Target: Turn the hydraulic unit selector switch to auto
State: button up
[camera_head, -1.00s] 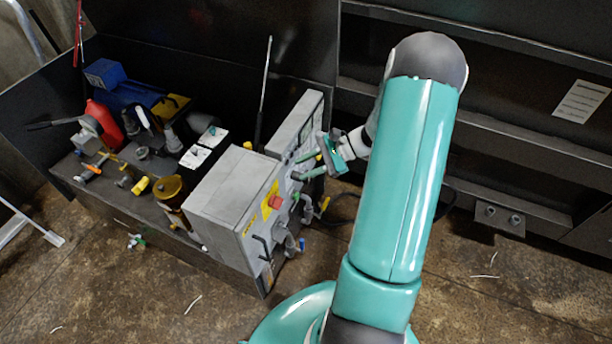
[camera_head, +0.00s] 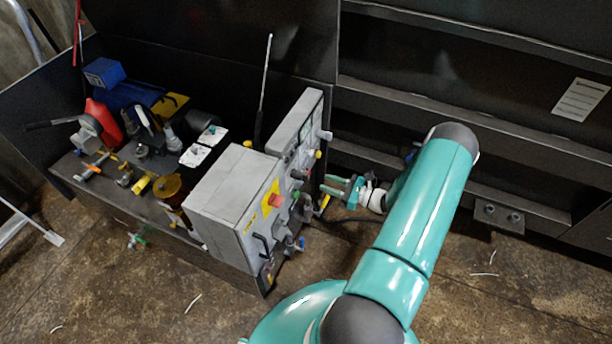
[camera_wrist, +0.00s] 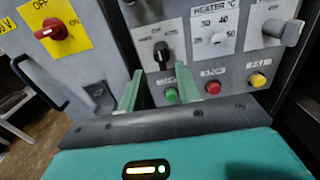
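A black selector knob (camera_wrist: 162,52) stands on the grey control panel (camera_wrist: 147,30) in the wrist view, above a green button (camera_wrist: 171,94) and a red button (camera_wrist: 213,87). The small labels around the knob are too blurred to read. My gripper (camera_wrist: 160,69) is open, its two green fingers spread below and either side of the knob, with nothing held between them. In the head view my gripper (camera_head: 337,186) is to the right of the panel front, apart from it. The knob is too small to make out there.
A red OFF switch (camera_wrist: 54,29) on a yellow plate is at left in the wrist view. A heater dial (camera_wrist: 217,38), a grey protruding handle (camera_wrist: 284,31) and a yellow button (camera_wrist: 257,80) are at right. The grey cabinet (camera_head: 225,185) stands beside tools on a bench.

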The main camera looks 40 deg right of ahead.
aim_at(306, 174)
jog(key=x, duration=0.9)
jog(key=c, duration=0.6)
